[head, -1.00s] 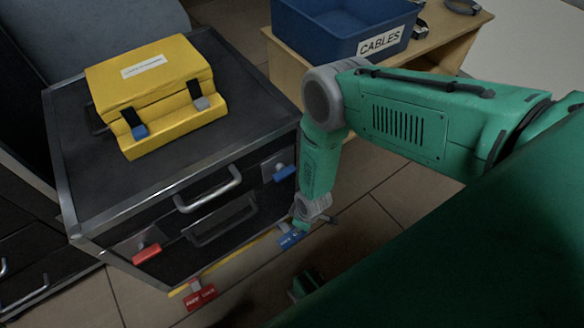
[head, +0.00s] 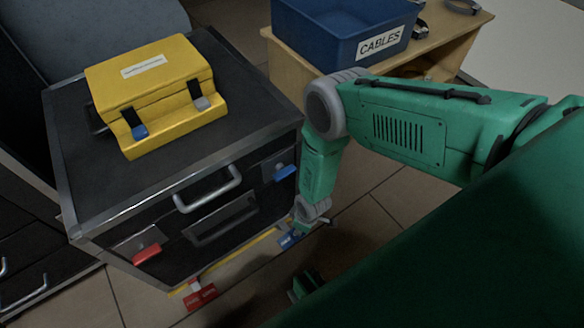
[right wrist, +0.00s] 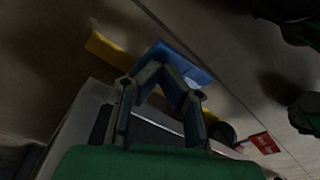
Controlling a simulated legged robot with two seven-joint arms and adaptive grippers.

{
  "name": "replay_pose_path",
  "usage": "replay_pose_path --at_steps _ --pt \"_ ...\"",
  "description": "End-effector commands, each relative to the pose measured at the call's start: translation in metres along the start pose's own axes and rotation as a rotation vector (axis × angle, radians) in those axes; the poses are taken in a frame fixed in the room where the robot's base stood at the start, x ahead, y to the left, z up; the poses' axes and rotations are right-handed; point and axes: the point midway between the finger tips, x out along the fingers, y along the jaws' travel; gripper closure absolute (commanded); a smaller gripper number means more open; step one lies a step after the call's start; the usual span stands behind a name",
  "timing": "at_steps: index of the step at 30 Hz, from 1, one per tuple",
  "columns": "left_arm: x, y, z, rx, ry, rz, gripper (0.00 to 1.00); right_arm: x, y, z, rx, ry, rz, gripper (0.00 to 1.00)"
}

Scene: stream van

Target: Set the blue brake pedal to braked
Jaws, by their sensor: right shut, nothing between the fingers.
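The blue brake pedal (head: 287,242) sits low at the right end of the yellow bar, by the foot of the black case. In the right wrist view the blue pedal (right wrist: 190,58) is a flat blue plate just past the fingertips. My right gripper (head: 298,229) is shut and empty, pointing down at the blue pedal. In the wrist view the gripper's fingertips (right wrist: 164,73) overlap the pedal's near edge; I cannot tell whether they touch it. The gripper partly hides the pedal. My left gripper is not in view.
The black case (head: 110,200) has a red latch (head: 146,253), a blue latch (head: 285,171) and a yellow box (head: 150,85) on top. A red pedal (head: 200,297) sits at the bar's left end. A blue cable bin (head: 325,40) stands on a wooden table (head: 290,75).

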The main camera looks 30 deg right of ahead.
Motion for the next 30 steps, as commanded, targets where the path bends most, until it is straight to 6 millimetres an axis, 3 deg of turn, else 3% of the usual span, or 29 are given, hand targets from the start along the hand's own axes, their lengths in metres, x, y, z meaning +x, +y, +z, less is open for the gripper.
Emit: replay_pose_path --at_steps 30 --pt "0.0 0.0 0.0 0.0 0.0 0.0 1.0 0.013 0.0 0.002 0.0 0.0 0.0 1.0"
